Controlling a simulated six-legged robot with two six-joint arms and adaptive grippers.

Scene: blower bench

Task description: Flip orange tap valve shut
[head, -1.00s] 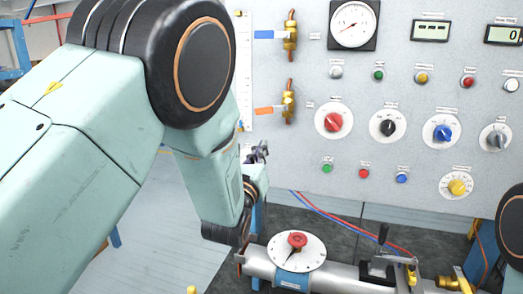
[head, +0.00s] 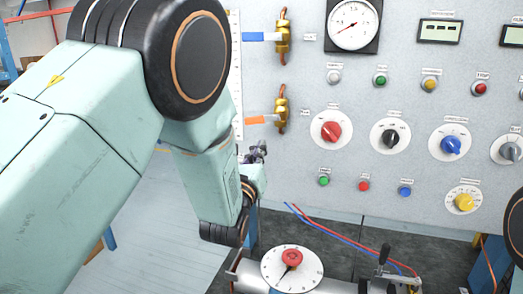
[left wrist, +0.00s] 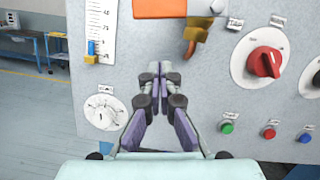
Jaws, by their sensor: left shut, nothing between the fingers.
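The orange tap valve has a flat orange handle (head: 256,119) on a brass body (head: 280,110) at the left part of the grey panel. The handle lies level, pointing left from the body. In the left wrist view the orange handle (left wrist: 170,8) is at the top, partly cut off by the frame, with the brass body (left wrist: 212,20) at its right. My left gripper (left wrist: 159,78) is shut and empty, in front of the panel and below the handle, apart from it in the picture. In the head view the gripper (head: 258,150) shows small beneath the handle. My right gripper is not in view.
A blue-handled valve (head: 262,37) sits above the orange one. A red knob (head: 331,130) is to its right, and a white dial (left wrist: 104,112) is left of the gripper in the wrist view. A pipe with a round dial (head: 292,268) lies on the bench below.

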